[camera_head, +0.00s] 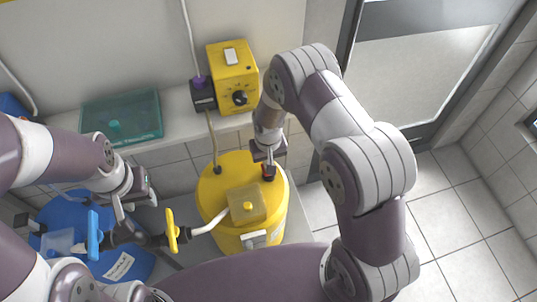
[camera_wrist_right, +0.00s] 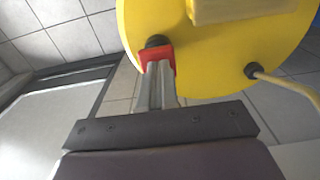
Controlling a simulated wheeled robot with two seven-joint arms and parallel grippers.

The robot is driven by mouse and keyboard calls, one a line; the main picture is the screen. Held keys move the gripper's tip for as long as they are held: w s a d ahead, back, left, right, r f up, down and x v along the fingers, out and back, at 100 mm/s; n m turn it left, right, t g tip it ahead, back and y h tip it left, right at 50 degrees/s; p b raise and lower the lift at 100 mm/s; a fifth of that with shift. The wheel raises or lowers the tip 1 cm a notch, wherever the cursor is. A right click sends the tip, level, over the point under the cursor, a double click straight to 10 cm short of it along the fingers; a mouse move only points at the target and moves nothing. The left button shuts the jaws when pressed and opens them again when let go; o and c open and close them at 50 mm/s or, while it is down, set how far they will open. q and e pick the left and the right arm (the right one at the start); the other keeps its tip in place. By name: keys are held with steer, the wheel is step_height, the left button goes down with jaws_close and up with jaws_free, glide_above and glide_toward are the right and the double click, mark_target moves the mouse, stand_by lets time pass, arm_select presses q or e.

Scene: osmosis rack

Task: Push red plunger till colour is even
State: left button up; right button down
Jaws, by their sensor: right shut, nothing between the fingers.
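The red plunger (camera_head: 268,172) stands on the lid of the yellow drum (camera_head: 215,195), near its right edge. In the right wrist view the red plunger (camera_wrist_right: 158,54) has a dark round cap or base at its far side. My right gripper (camera_head: 269,158) is shut and empty, with its fingertips at the plunger; it also shows in the right wrist view (camera_wrist_right: 157,75). They look to be touching it, but the exact contact is partly hidden. My left gripper (camera_head: 122,218) is near the blue valve handle (camera_head: 93,236), apart from the plunger; its jaw opening is unclear.
A blue drum (camera_head: 70,212) stands left of the yellow one. A pipe with a yellow valve handle (camera_head: 171,231) runs between them. A yellow box (camera_head: 232,76) and a teal tray (camera_head: 122,117) are on the ledge behind. Tiled floor lies clear at right.

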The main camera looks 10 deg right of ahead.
steer(key=shift+s+f, duration=0.2)
steer(key=shift+f, duration=0.05)
steer(key=r+p, duration=0.4)
steer(key=r, duration=0.1)
steer(key=shift+w+r, duration=0.25)
steer(key=shift+s+r+b, duration=0.1)
steer(key=shift+r+b, duration=0.5)
steer(key=shift+r, duration=0.15)
step_height(320, 180, up, 8)
steer(key=shift+f+b, duration=0.25)
steer(key=shift+b, duration=0.15)
